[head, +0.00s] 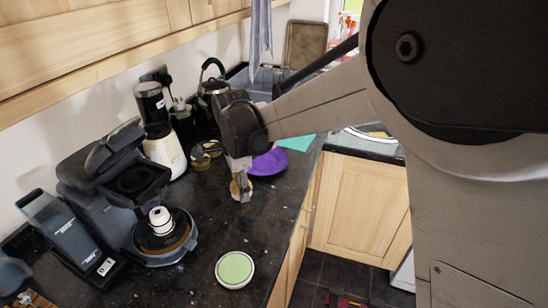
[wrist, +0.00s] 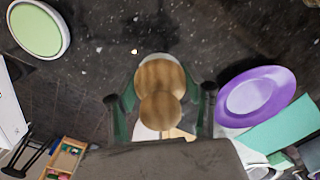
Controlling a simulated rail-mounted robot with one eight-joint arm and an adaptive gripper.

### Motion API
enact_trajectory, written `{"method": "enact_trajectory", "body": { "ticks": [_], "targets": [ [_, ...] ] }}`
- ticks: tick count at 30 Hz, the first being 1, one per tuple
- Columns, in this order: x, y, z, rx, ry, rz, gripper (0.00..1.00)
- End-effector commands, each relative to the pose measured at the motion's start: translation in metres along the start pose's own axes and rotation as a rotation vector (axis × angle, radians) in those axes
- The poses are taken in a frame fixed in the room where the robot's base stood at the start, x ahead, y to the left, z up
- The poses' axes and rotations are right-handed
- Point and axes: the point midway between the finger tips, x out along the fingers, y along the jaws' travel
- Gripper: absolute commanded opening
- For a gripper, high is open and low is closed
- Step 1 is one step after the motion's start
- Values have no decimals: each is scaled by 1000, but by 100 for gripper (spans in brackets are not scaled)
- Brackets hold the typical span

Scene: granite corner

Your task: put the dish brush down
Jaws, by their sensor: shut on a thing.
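The dish brush (wrist: 160,82) has a round wooden head and knob, with a pale edge showing at its far side in the wrist view. My gripper (wrist: 161,108) is shut on it, with one finger on each side. In the head view my gripper (head: 241,184) points down at the dark counter, and the brush (head: 238,188) shows as a small tan piece at its fingertips. The brush is at or just above the counter; I cannot tell whether it touches. My fingers partly hide it in the head view.
The speckled dark counter (head: 205,235) has clear room around my gripper. A purple plate (head: 269,162) lies just behind it, beside a teal sheet (head: 297,142). A round green-topped dish (head: 235,269) is near the front. A coffee machine (head: 120,185) and blender (head: 160,130) stand left.

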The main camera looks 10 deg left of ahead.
Motion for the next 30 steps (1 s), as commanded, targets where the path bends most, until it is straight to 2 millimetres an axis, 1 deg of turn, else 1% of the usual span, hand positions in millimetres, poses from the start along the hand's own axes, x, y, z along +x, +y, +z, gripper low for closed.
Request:
{"method": "enact_trajectory", "body": {
  "ticks": [1, 3, 6, 9, 14, 21, 23, 30],
  "targets": [
    [6, -2, -11, 4, 0, 0, 16],
    [13, -3, -23, 3, 0, 0, 16],
    [20, -5, -35, 2, 0, 0, 16],
    [25, -6, -41, 0, 0, 0, 16],
    [33, -6, -43, -1, 0, 0, 16],
    [63, -6, -43, -1, 0, 0, 16],
    [66, -6, -43, -1, 0, 0, 16],
    [67, -6, -43, -1, 0, 0, 16]
  ]
}}
